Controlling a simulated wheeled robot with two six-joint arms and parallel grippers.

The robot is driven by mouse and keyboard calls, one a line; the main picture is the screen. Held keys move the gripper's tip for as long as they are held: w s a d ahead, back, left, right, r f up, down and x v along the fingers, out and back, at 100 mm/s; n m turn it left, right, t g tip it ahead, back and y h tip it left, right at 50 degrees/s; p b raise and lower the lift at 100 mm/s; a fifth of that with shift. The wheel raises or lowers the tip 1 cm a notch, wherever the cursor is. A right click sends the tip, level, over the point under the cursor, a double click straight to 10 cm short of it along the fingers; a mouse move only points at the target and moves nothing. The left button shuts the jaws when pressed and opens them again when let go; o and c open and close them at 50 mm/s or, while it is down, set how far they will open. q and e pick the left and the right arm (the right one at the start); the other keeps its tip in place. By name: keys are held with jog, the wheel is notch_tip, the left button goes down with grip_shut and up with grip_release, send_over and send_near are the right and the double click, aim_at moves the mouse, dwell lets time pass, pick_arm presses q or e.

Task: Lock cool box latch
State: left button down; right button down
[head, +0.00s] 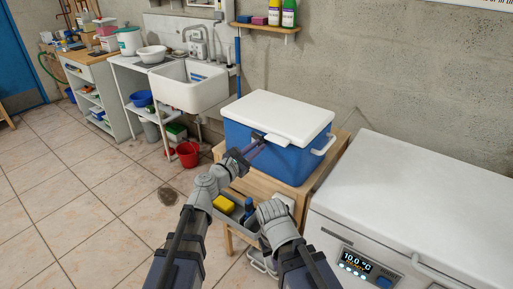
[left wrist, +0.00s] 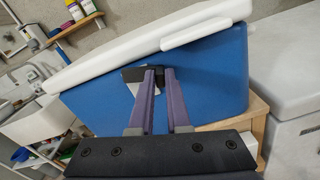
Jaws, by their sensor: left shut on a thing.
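The cool box (head: 275,150) is blue with a white lid (head: 285,112), and the lid sits down on the body. It also fills the middle of the left wrist view (left wrist: 215,75). My left gripper (head: 259,139) is at the front face, just under the lid's edge. In the left wrist view its purple fingers (left wrist: 153,80) are close together, with dark tips against the box. A small pale piece, apparently the latch (left wrist: 131,88), shows beside the fingertips. The fingers are shut on the latch and hide most of it.
The box stands on a wooden table (head: 338,150). A grey tray with a yellow sponge (head: 224,204) is below, near my arms. A white chest freezer (head: 420,200) stands close on the right. A sink (head: 188,88) and red bucket (head: 187,154) are left. Open tiled floor lies left.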

pick_arm(q)
jog(key=shift+f, duration=0.1)
jog(key=shift+w+a+f+m+b, duration=0.3)
jog(key=shift+a+f+m+b, duration=0.2)
jog(key=shift+m, duration=1.95)
jog(key=shift+w+a+f+m+b, duration=0.35)
jog(key=shift+f+m+b, duration=0.15)
jog(key=shift+m, duration=1.9)
jog(key=shift+w+a+f+m+b, duration=0.3)
jog(key=shift+a+f+m+b, duration=0.15)
jog(key=shift+m, duration=2)
jog(key=c, duration=0.9)
grip_release()
jog(key=shift+v, duration=3.9)
